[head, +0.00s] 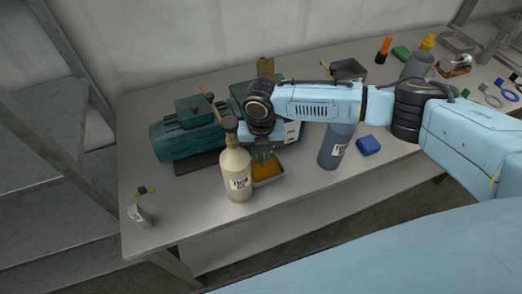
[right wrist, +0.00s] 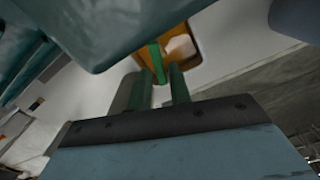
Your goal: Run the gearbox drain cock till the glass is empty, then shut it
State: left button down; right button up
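The green gearbox (head: 240,95) with its motor (head: 185,137) stands at the left of the bench, partly behind my right arm. My right gripper (right wrist: 160,75) points down at the gearbox's near side. Its two green fingers stand a narrow gap apart, with a bright green lever (right wrist: 157,62), seemingly the drain cock's, between their tips. I cannot tell whether they press on it. A tray with orange-brown contents (head: 268,172) sits below the gripper; it also shows in the right wrist view (right wrist: 182,50). I cannot make out the glass or any flow. My left gripper is out of view.
A cream bottle (head: 236,172) stands just left of the tray, close to the gripper. A blue-grey bottle (head: 337,147) and a blue block (head: 368,145) are to the right. A dark open box (head: 348,70) stands behind. The bench's front left (head: 180,215) is mostly clear.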

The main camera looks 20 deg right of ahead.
aim_at(261, 156)
notch_tip(261, 156, up, 13)
jog(key=shift+r, duration=0.2)
dwell(0.4)
